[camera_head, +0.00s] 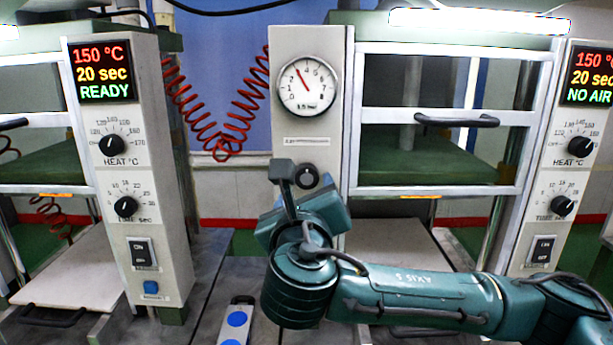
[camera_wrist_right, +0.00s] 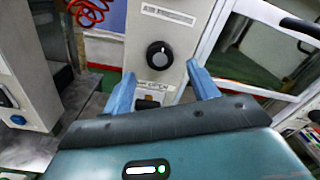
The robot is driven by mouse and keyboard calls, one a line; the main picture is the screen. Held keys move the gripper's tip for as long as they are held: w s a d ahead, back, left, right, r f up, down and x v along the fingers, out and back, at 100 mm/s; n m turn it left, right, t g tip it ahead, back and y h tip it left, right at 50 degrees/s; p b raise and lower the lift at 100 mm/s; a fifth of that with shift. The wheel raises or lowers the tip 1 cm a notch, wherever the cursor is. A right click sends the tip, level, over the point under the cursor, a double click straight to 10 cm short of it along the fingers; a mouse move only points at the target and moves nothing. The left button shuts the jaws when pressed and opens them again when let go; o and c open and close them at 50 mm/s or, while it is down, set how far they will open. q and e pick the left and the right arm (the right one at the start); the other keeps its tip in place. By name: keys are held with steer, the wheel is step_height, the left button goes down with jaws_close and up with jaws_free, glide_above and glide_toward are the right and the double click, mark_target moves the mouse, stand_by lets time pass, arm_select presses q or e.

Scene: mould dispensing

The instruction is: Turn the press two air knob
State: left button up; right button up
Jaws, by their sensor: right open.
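The air knob (camera_wrist_right: 160,55) is a black round dial on a pale panel, with a printed label above it and an "OPEN" label below. It also shows in the head view (camera_head: 307,176), just above my right arm's end. My right gripper (camera_wrist_right: 163,87) is open, its two blue fingers spread on the left and right below the knob in the wrist view. Nothing is between the fingers, and they appear apart from the knob. In the head view my wrist hides the fingers. The right-hand display (camera_head: 591,76) reads "NO AIR". My left gripper is out of view.
A pressure gauge (camera_head: 306,84) sits above the knob on the same column. The left control box (camera_head: 128,180) reads "READY". A press door with a dark handle (camera_head: 457,121) stands right of the column. A grey strip with blue discs (camera_head: 236,320) lies on the bench.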

mark_target(307, 179)
steer(key=w, duration=0.5)
steer(key=shift+w+d+p, duration=0.1)
steer(key=shift+w+p, duration=0.05)
steer(key=shift+p, duration=0.25)
steer(key=shift+c, duration=0.6)
steer(key=c, duration=0.9)
steer(key=shift+o, duration=0.2)
steer(key=shift+m, duration=0.3)
steer(key=m, duration=1)
steer(key=shift+m+p, duration=0.35)
steer(key=shift+m, duration=0.05)
